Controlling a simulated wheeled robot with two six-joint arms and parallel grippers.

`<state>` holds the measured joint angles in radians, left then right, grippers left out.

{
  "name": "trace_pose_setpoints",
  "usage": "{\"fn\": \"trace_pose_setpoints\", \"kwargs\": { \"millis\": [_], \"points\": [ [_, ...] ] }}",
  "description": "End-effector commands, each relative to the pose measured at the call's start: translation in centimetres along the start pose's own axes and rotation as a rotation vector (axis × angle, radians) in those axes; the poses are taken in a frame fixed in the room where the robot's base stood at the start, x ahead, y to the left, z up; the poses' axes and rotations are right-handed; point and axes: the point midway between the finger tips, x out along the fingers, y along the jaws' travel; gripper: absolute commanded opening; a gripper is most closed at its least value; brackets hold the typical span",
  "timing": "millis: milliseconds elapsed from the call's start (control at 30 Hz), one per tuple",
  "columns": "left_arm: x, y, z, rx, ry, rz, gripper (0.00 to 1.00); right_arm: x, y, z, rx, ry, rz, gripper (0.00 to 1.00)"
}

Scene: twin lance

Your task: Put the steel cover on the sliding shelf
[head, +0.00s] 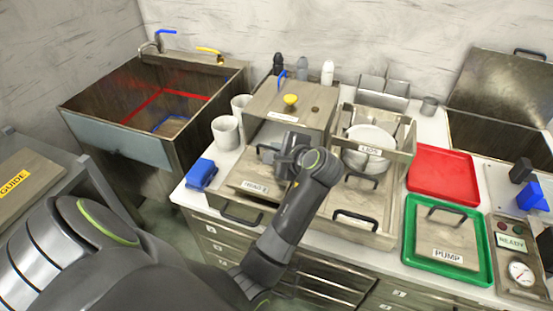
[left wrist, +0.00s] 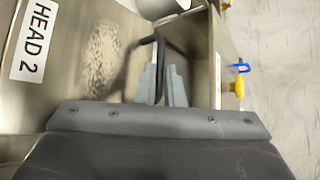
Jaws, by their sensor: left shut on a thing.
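A flat steel cover labelled HEAD 2 (head: 240,178) lies at the front of the counter, before the steel housing with the yellow knob. It also shows in the left wrist view (left wrist: 92,60). My left gripper (head: 286,158) is over its right side, shut on its black handle (left wrist: 160,60); the gripper and arm hide part of the cover. What looks like the sliding shelf, with a dark front handle (head: 242,216), is under the cover, mostly hidden. I cannot tell whether the cover touches it. My right gripper is not in view.
A steel tray (head: 362,238) with another handled plate is to the right, below a rack of white dishes (head: 368,135). White cups (head: 226,132) and a blue block (head: 201,174) stand left. A red tray (head: 441,175) is empty; a green tray (head: 409,255) holds the PUMP cover (head: 438,236).

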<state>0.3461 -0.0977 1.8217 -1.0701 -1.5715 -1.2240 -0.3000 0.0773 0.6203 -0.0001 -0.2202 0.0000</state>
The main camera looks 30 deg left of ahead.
Motion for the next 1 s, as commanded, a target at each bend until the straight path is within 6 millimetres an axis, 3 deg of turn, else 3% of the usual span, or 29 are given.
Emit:
{"fn": "trace_pose_setpoints", "kwargs": {
  "millis": [200, 400, 433, 567, 1000],
  "points": [
    [1.4, 2.2, -1.3, 0.002, 0.0, 0.0, 0.0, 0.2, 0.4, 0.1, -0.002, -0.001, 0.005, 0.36],
    [1.4, 2.3, -1.4, -0.001, 0.0, -0.001, 0.0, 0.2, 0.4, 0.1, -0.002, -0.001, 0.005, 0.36],
    [1.4, 2.4, -1.4, 0.0, 0.001, 0.002, 0.12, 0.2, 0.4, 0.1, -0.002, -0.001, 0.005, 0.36],
    [1.4, 2.4, -1.4, 0.0, 0.001, 0.001, 0.29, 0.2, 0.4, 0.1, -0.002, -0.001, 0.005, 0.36],
    [1.2, 1.7, -1.1, 0.001, 0.001, 0.0, 0.3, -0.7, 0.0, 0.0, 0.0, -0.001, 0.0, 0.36]
  ]
}}
